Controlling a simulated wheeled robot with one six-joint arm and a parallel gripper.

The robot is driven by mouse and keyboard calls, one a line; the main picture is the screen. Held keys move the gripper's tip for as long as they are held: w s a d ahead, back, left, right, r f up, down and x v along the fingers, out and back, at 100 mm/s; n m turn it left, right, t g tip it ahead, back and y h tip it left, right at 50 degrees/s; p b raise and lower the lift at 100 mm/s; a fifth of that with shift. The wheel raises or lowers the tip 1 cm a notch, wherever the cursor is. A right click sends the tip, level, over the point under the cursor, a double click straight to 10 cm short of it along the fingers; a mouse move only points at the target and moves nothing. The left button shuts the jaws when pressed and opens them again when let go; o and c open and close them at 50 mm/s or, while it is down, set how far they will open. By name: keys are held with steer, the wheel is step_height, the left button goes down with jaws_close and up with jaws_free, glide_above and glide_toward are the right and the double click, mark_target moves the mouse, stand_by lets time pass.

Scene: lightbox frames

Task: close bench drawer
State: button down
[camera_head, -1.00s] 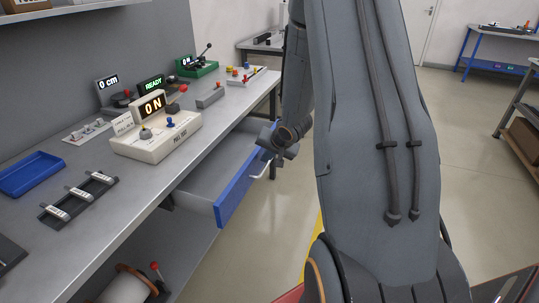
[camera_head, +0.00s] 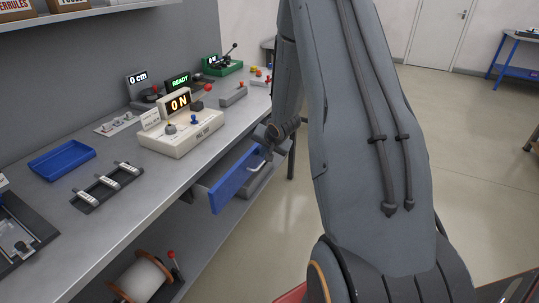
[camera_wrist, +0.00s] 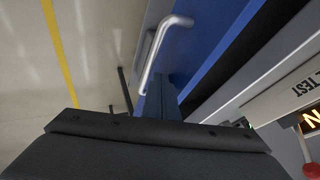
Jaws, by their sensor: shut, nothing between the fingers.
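The bench drawer has a blue front (camera_head: 234,182) with a pale bar handle (camera_head: 257,167). It sticks out a little from under the bench top, and a strip of its grey inside shows. My gripper (camera_head: 264,150) is at the far part of the drawer front, beyond the handle, partly hidden by my arm. In the wrist view the blue front (camera_wrist: 207,30) and handle (camera_wrist: 158,48) lie just ahead of my gripper (camera_wrist: 163,100). The fingers are together and empty, at or very near the front beside the handle; exact contact is unclear.
The grey bench top (camera_head: 125,215) carries a lit "ON" test box (camera_head: 180,130), a blue tray (camera_head: 62,160) and several small devices. A spool (camera_head: 143,280) sits on the shelf below. The floor (camera_head: 480,180) to the right is clear.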

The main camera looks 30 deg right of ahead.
steer(key=w+a, duration=0.1)
steer(key=w, duration=0.1)
steer(key=w+a, duration=0.2)
steer(key=w, duration=0.1)
steer(key=shift+a+p, duration=0.2)
steer(key=shift+p, duration=0.2)
